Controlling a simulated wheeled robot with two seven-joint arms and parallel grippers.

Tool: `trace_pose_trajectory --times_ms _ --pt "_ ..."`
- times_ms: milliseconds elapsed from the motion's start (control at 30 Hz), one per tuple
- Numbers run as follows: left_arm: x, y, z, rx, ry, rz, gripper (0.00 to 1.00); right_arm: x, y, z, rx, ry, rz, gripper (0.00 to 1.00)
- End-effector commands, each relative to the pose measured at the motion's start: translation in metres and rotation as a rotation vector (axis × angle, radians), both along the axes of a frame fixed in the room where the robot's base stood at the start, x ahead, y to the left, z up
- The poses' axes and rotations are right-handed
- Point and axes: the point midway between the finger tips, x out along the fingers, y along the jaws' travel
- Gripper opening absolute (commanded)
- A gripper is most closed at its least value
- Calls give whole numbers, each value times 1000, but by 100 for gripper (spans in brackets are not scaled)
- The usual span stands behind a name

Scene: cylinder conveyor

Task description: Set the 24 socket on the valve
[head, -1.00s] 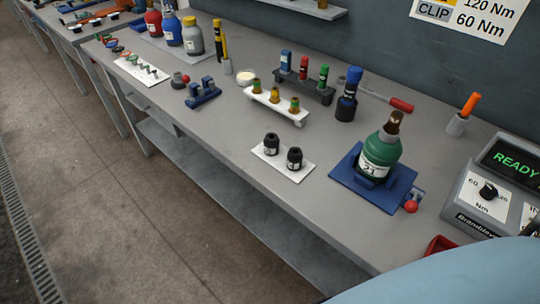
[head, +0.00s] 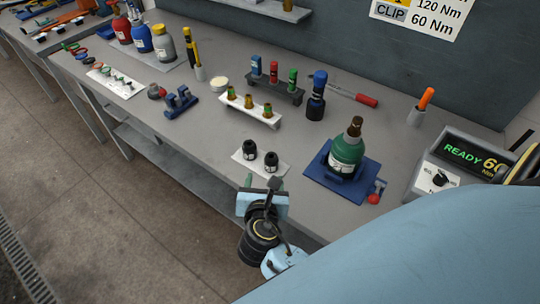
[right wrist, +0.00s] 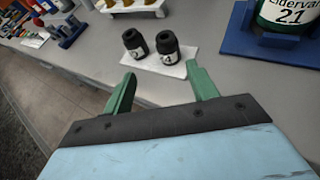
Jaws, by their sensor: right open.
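Two black sockets, a left one (head: 249,148) and a right one (head: 271,161), stand upright on a white plate (head: 240,159) near the bench's front edge. In the right wrist view the left socket (right wrist: 134,43) and right socket (right wrist: 167,44) carry small pale labels; the right label seems to end in 4, the left is unreadable. A green cylinder (head: 346,152) with a brass valve (head: 355,127) on top stands upright in a blue holder (head: 326,182). My right gripper (right wrist: 160,76) is open and empty, its green fingers short of the plate. My left gripper is out of view.
A white rack (head: 265,120) with several brass fittings stands behind the sockets. A dark rack (head: 280,90), a blue-topped black tool (head: 316,98) and a red-handled wrench (head: 365,100) lie further back. A controller (head: 455,160) reading READY stands right. Bench between plate and holder is clear.

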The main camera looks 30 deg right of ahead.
Motion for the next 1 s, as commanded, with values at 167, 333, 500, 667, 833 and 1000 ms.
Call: trace_pose_trajectory --times_ms 167,333,500,667,833,1000 --pt "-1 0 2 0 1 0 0 3 -17 1 -71 39 -32 58" --pt "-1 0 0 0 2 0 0 28 -36 -12 -73 38 -31 58" --pt "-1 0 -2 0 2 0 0 47 -50 -23 -70 37 -30 58" --pt "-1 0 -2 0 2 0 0 55 -56 -27 -67 38 -30 58" --pt "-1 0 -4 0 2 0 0 70 -66 -37 -67 38 -31 58" --pt "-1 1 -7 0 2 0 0 87 -77 -47 -67 38 -30 58"
